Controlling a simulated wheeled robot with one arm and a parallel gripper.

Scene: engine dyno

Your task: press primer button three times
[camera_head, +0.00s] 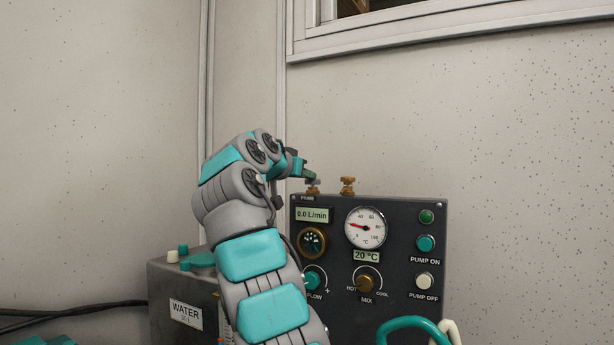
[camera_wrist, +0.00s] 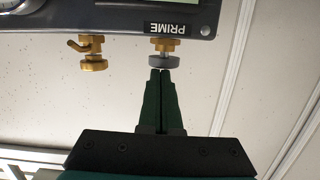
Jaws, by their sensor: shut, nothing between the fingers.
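The primer button is a grey round cap on a brass stem (camera_wrist: 163,60), beside the PRIME label on the panel's top edge. The wrist view shows it upside down. In the head view the button (camera_head: 313,184) sits on top of the dark control panel (camera_head: 390,212), at its left end. My gripper (camera_wrist: 161,72) is shut and empty, with its fingertips at the grey cap. I cannot tell whether they touch it. In the head view my gripper (camera_head: 311,175) is just above the button, reaching in from the left.
A brass bleed fitting (camera_head: 347,186) stands right of the button on the panel top. The panel front holds gauges, knobs and the PUMP ON button (camera_head: 426,243) and PUMP OFF button (camera_head: 424,281). A grey WATER tank (camera_head: 170,290) stands at left.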

